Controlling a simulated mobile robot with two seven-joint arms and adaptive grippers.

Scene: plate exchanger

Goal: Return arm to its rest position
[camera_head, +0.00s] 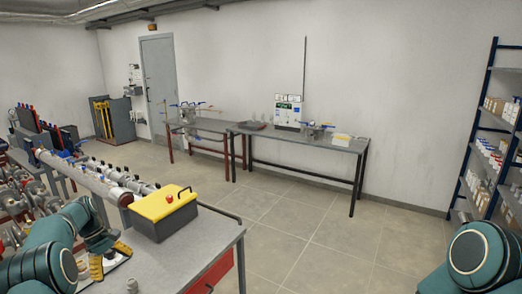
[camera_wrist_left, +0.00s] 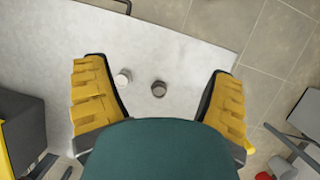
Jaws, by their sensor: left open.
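My left arm comes in from the lower left of the head view. Its gripper (camera_head: 108,260) is low over the near grey bench, left of a box with a yellow lid. In the left wrist view the yellow-padded fingers of this gripper (camera_wrist_left: 158,68) are wide apart with nothing held. A small white round piece (camera_wrist_left: 123,77) and a small dark round piece (camera_wrist_left: 159,88) show on the bench top between the fingers. A teal part of my right arm shows at the lower right of the head view; its gripper is out of view.
The box with the yellow lid (camera_head: 165,205) stands on the near bench (camera_head: 212,236). Pipework (camera_head: 100,183) runs behind it at the left. Further benches (camera_head: 335,143) stand along the far wall. A shelf rack (camera_head: 488,130) is at the right. The middle floor is clear.

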